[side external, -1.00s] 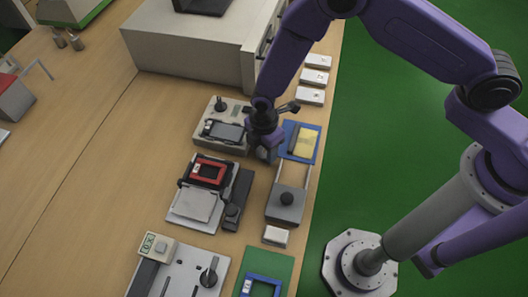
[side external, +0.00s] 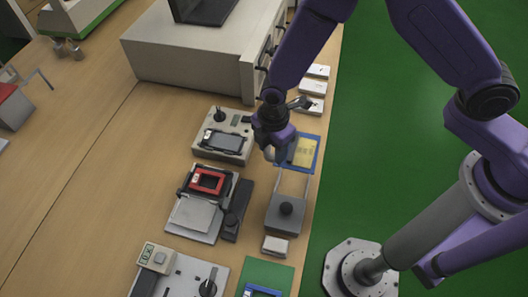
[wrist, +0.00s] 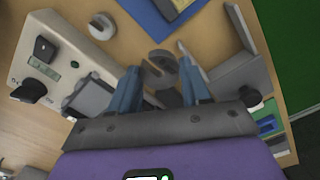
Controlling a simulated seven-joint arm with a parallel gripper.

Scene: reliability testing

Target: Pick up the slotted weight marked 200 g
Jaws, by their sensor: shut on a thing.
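A round grey slotted weight (wrist: 161,68) shows between the fingertips of my gripper in the wrist view. Its slot faces the left finger. Any marking on it is too small to read. My gripper (side external: 270,150) is shut on this weight, above the bench between the grey phone fixture and the blue tray in the side view. In the wrist view my gripper (wrist: 160,72) has a finger on each side of the weight. In the side view the weight is mostly hidden by the fingers.
The phone fixture (side external: 203,148) stands left of my gripper, and the blue tray (side external: 300,167) with a yellow piece lies right. A red-framed fixture (side external: 207,181) and a grey block with a black knob (side external: 285,215) are nearer. A large beige cabinet (side external: 190,58) stands behind.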

